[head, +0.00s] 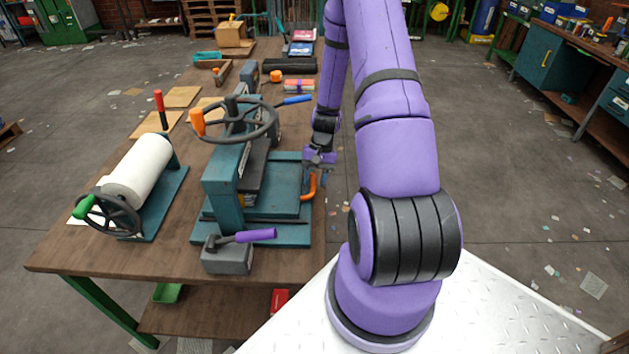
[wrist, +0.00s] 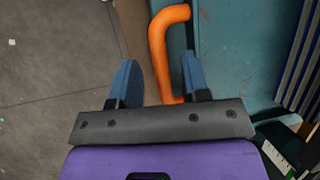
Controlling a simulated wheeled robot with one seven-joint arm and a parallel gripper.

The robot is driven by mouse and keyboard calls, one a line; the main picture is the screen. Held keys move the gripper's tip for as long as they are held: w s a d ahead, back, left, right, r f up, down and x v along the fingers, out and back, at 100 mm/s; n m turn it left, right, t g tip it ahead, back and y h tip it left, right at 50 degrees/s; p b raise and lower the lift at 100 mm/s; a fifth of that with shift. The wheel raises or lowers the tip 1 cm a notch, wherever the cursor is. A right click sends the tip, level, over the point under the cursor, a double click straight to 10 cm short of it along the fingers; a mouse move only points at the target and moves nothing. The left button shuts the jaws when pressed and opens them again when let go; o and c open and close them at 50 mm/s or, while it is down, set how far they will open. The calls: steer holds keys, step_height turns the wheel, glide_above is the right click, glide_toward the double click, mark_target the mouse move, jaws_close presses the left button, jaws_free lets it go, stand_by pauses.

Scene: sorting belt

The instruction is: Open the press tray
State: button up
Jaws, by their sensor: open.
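The press is a teal frame (head: 222,186) with a large dark handwheel (head: 236,122) on top, standing on the wooden workbench. Its teal tray (head: 272,203) lies low at the base and has an orange handle (head: 311,187) on its right side. In the wrist view the orange handle (wrist: 158,45) is a bent bar beside the teal surface (wrist: 235,50). My gripper (head: 318,172) is at the handle; its two blue fingers (wrist: 157,78) are open, one on each side of the handle's near part. I cannot tell whether either finger touches it.
A white roller (head: 138,172) with a crank stands left of the press on the workbench (head: 105,258). A grey block with a purple lever (head: 228,256) sits in front of the press. Boxes and tools lie farther back. The floor (head: 520,190) to the right is mostly clear.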

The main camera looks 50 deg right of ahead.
steer(key=shift+a+f, duration=0.15)
steer(key=shift+f, duration=0.2)
steer(key=shift+c, duration=0.3)
jaws_close()
steer(key=shift+s, duration=0.1)
steer(key=s+d, duration=1.2)
steer(key=s, duration=0.1)
steer(key=shift+s, duration=0.15)
steer(key=shift+o, duration=0.3)
jaws_free()
